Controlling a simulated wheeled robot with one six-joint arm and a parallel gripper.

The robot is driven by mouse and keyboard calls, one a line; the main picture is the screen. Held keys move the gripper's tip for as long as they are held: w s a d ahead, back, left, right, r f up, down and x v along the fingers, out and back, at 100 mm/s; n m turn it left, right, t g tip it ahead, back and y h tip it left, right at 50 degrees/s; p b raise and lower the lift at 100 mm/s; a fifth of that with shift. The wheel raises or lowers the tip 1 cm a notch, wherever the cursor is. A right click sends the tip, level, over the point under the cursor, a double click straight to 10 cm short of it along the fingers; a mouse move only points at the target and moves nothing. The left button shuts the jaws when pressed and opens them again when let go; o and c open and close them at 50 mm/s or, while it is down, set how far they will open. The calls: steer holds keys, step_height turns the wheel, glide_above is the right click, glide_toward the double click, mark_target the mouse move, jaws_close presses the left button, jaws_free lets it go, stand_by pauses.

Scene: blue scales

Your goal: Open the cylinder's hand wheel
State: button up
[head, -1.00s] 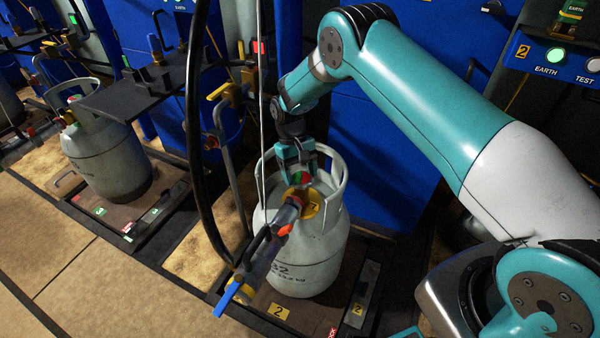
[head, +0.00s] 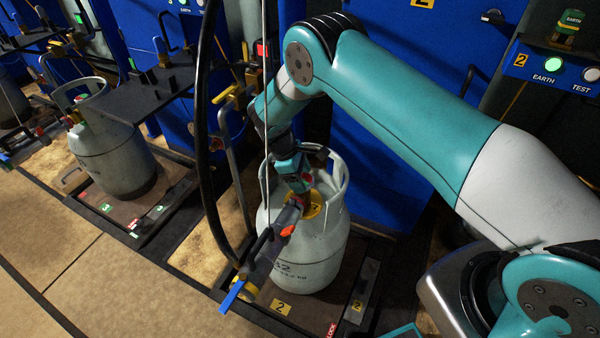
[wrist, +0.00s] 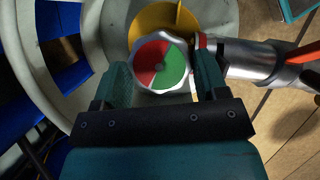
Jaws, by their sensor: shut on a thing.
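The grey gas cylinder (head: 318,245) stands upright on scale 2, with an open collar around its top. Its hand wheel (wrist: 160,62) has a red and green face and a silvery rim. My gripper (wrist: 162,75) is shut on the hand wheel, with one finger at each side of the rim. In the head view my gripper (head: 298,182) reaches down inside the collar at a tilt and mostly hides the wheel. A yellow disc (wrist: 165,18) sits just beyond the wheel.
A metal connector (wrist: 250,60) with an orange lever (head: 288,230) joins the valve beside my right finger. A blue handle (head: 232,295) hangs at its lower end. A black hose (head: 203,130) runs left of the cylinder. Another cylinder (head: 115,160) stands at left.

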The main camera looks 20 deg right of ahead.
steer(key=shift+a+n+t+p, duration=0.1)
steer(key=shift+n+t+p, duration=0.3)
steer(key=shift+n, duration=0.8)
steer(key=o, duration=0.9)
steer(key=p+v, duration=0.1)
steer(key=v, duration=1.6)
steer(key=shift+s+a+r, duration=0.1)
steer(key=shift+a, duration=0.15)
